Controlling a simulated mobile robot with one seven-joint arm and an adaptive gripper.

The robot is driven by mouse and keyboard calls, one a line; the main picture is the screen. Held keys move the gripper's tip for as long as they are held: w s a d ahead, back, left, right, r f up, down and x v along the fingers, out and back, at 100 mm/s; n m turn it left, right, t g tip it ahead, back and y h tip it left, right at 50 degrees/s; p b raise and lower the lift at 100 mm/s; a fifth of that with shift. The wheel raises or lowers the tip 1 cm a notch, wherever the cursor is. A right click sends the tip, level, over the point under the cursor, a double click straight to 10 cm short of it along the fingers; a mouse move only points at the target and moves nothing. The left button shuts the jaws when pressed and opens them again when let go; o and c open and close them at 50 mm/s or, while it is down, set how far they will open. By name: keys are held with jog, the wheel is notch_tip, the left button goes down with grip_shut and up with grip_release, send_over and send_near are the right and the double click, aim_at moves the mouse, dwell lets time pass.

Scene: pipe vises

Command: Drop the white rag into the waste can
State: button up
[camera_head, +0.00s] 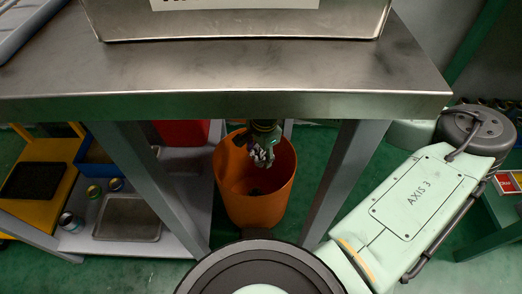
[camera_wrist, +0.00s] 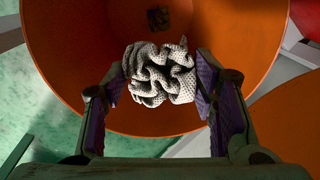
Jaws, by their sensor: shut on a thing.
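The white rag (camera_wrist: 160,72) is a crumpled, dotted bundle between the two finger pads of my gripper (camera_wrist: 162,88) in the wrist view. My gripper is shut on it. In the head view my gripper (camera_head: 262,152) hangs below the table edge, over the orange waste can (camera_head: 256,208), with the rag showing whitish at its fingertips. In the wrist view the waste can (camera_wrist: 75,60) surrounds the rag, its round opening facing me. A small dark patterned thing (camera_wrist: 158,17) lies at the bottom of the can.
A metal table (camera_head: 230,75) stands above and in front of the can, and its legs flank it. A lower shelf (camera_head: 180,215) with a metal tray (camera_head: 128,218) and several cans is at the left. A red bin (camera_head: 182,132) stands behind.

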aim_at(263, 156)
jog(key=o, duration=0.8)
jog(key=shift+c, duration=0.2)
jog(key=shift+r, duration=0.15)
notch_tip(263, 156, up, 12)
jog(key=s, duration=0.1)
jog(key=shift+d, duration=0.35)
